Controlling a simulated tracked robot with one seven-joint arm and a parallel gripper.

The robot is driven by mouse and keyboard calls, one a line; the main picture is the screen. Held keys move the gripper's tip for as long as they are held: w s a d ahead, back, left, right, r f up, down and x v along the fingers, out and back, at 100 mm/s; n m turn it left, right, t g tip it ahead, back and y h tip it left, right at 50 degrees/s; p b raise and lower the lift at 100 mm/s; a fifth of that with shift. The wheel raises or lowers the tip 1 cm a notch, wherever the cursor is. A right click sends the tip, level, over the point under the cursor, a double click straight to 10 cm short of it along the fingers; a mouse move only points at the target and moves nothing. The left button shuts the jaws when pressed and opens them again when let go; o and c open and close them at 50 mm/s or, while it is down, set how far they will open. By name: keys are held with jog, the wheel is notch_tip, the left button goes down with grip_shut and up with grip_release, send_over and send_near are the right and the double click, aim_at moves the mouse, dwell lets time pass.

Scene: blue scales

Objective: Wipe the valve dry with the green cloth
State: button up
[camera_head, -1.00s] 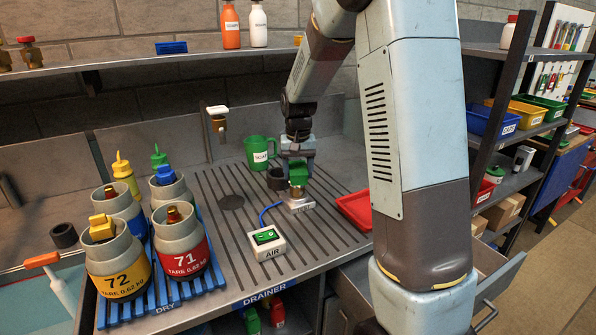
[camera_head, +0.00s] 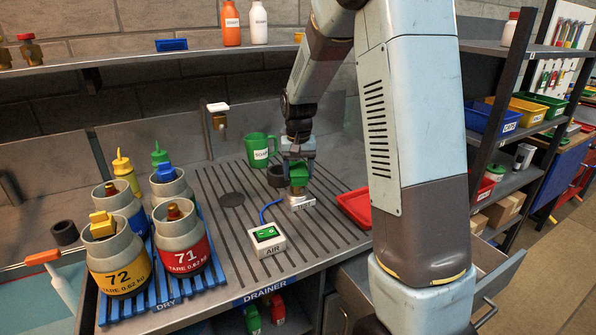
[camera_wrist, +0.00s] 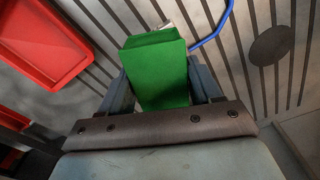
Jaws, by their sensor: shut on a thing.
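My gripper (camera_head: 298,166) is over the back right of the drainer, pointing down. It is shut on the green cloth (camera_head: 302,176), which also shows between the fingers in the wrist view (camera_wrist: 157,72). A small brass piece, seemingly the valve (camera_head: 297,189), stands upright on a pale metal block (camera_head: 301,202) just below the cloth. The cloth is at the top of the brass piece, and I cannot tell whether they touch. In the wrist view the cloth hides the brass piece, and only a bit of the block shows beyond it.
A blue hose runs from the block to the AIR switch box (camera_head: 267,240). A green mug (camera_head: 260,148) and a dark cup (camera_head: 276,177) stand behind left. A red tray (camera_head: 354,207) lies right.

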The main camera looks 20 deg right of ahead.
jog(key=shift+s+a+r, duration=0.1)
jog(key=shift+s+a, duration=0.05)
jog(key=shift+s, duration=0.65)
jog(key=shift+w, duration=0.15)
jog(key=shift+w, duration=0.75)
jog(key=shift+s, duration=0.2)
jog(key=shift+s+f, duration=0.25)
jog(key=shift+s, duration=0.5)
jog(key=shift+w, duration=0.1)
jog(key=shift+w+d+r, duration=0.1)
jog(key=shift+w+d, duration=0.1)
jog(key=shift+w, duration=0.55)
jog(key=shift+s, duration=0.25)
